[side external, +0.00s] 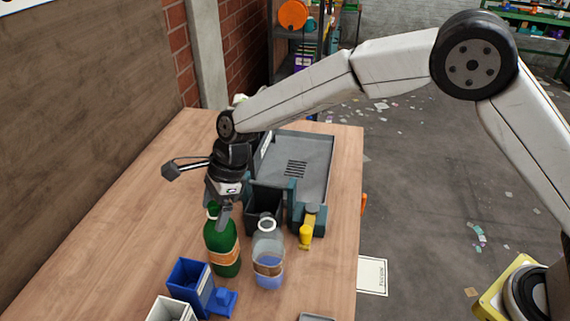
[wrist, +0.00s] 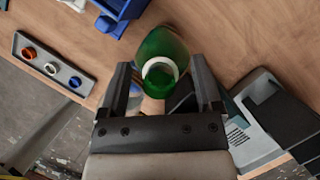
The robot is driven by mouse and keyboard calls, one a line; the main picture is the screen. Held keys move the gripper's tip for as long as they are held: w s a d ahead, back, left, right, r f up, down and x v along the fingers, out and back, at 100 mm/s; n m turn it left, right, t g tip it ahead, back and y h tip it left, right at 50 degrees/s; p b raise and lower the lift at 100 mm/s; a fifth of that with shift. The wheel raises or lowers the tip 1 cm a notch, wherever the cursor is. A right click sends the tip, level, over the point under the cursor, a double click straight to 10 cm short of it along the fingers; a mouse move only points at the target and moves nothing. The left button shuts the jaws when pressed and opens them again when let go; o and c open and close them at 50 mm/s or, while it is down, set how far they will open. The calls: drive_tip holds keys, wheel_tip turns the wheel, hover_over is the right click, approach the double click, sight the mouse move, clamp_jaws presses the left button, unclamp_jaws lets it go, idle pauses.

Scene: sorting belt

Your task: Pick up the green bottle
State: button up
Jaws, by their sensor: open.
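The green bottle (side external: 222,248) stands upright on the wooden table, with an orange-brown label around its lower part. In the wrist view the green bottle (wrist: 163,49) shows its pale ring-shaped mouth toward the camera, between and just beyond the fingertips. My gripper (side external: 224,214) is at the height of the bottle's neck in the side view. In the wrist view my gripper (wrist: 162,75) is open, one finger on each side of the bottle's mouth. Contact between the fingers and the glass cannot be made out.
A clear bottle with blue liquid (side external: 268,262) stands close on the right of the green bottle. A blue bin (side external: 189,281) and a white box (side external: 170,309) are in front. A dark bin (side external: 265,203), grey tray (side external: 318,150) and yellow object (side external: 306,234) are behind. Table at left is clear.

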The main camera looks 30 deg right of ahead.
drive_tip(key=shift+f, duration=0.1)
idle(0.4)
clamp_jaws()
